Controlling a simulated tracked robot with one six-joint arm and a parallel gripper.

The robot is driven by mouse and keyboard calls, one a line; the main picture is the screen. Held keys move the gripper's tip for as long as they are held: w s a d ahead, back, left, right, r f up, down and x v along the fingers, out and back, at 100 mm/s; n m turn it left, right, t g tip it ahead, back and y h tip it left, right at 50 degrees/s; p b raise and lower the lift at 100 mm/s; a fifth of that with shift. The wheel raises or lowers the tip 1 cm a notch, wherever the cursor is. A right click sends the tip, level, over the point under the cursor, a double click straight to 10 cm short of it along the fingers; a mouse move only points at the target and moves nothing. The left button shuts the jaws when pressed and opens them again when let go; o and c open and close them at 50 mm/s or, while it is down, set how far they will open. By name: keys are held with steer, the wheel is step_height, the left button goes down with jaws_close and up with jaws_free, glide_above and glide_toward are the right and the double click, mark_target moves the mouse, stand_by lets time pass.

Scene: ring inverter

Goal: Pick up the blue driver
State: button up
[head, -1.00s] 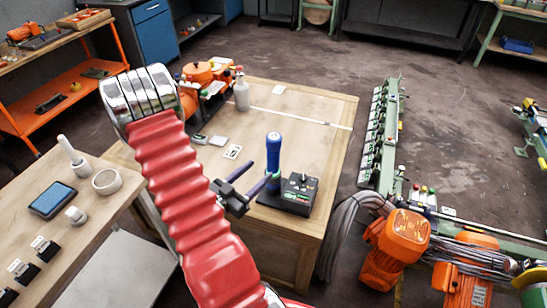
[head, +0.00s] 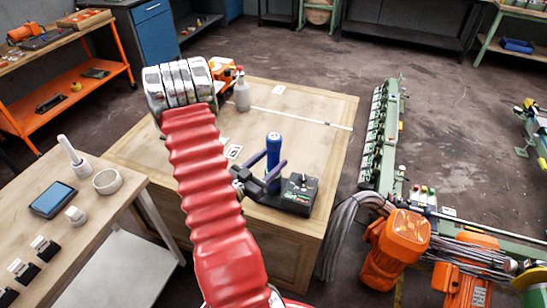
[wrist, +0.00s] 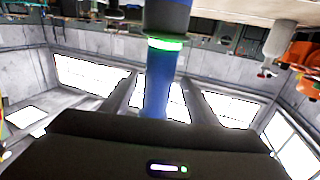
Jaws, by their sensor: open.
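The blue driver (head: 273,148) stands upright near the front right of the wooden workbench (head: 310,115), beside a dark control box. In the wrist view, which looks upside down, the driver (wrist: 155,98) shows a dark end and a glowing green ring. My gripper (head: 275,158) is open, with one dark finger on each side of the driver. The driver's lower part is partly hidden in the head view.
The dark control box (head: 300,192) with a knob stands just right of the driver. A grey spray bottle (head: 242,95) and an orange device (head: 222,70) are farther back. The bench's right half behind the driver is mostly clear. Orange motors (head: 398,240) stand on the right.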

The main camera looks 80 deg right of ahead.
steer(key=x, duration=0.5)
steer(key=shift+s+f, duration=0.1)
steer(key=shift+c, duration=0.4)
jaws_close()
stand_by(0.7)
